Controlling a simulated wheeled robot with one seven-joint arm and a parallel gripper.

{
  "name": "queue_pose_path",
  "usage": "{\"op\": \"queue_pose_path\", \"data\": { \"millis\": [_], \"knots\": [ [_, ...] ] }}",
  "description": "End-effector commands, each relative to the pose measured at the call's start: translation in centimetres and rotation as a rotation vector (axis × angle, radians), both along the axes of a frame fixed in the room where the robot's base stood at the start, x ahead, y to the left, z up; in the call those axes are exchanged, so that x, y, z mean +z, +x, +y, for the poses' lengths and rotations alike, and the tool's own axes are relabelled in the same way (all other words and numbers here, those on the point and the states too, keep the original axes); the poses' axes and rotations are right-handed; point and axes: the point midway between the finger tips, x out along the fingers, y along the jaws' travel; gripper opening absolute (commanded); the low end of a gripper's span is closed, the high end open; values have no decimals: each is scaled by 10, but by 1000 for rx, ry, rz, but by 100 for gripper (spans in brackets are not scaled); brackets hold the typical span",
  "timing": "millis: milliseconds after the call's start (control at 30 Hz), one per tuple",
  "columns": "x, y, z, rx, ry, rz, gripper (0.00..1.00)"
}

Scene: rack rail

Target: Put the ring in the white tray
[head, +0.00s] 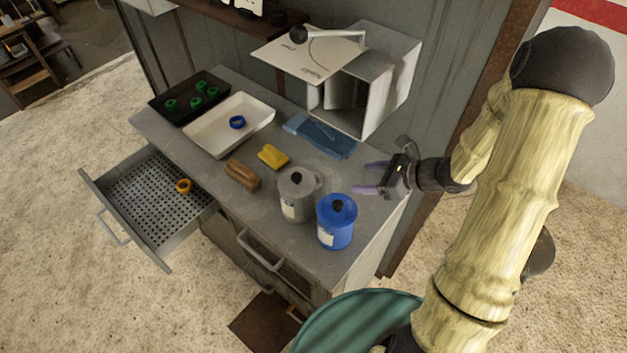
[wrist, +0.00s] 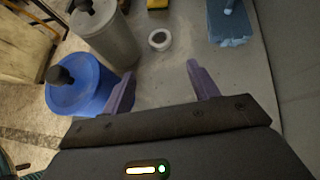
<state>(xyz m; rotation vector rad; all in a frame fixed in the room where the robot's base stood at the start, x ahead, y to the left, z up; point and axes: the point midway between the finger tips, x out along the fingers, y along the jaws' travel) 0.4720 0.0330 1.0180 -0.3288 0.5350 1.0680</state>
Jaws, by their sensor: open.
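The white tray (head: 252,132) lies on the counter with a blue ring (head: 237,122) inside it. A pale grey ring (wrist: 160,40) lies flat on the counter beside the grey canister; in the head view only part of it (head: 318,177) shows behind the canister. An orange ring (head: 183,186) lies in the open drawer. Several green rings (head: 197,86) lie in a black tray (head: 161,94). My gripper (head: 364,177) is open and empty at the counter's right end. In the wrist view its fingers (wrist: 160,68) point toward the pale ring, apart from it.
A grey canister (head: 293,205) and a blue canister (head: 336,232) stand near the front edge. A brown block (head: 242,175), a yellow block (head: 273,157) and a blue cloth (head: 325,138) lie on the counter. An open white cabinet (head: 385,85) stands behind. The perforated drawer (head: 140,200) sticks out left.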

Motion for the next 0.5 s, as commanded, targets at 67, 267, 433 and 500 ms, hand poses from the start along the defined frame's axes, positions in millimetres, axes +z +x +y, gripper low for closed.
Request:
{"op": "queue_pose_path", "data": {
  "millis": [67,267,433,500],
  "knots": [
    [-8,4,11,4,1,4,60],
    [-28,17,38,6,0,4,60],
    [-44,28,60,6,-1,4,60],
    [-50,32,68,6,-1,3,60]
  ]
}}
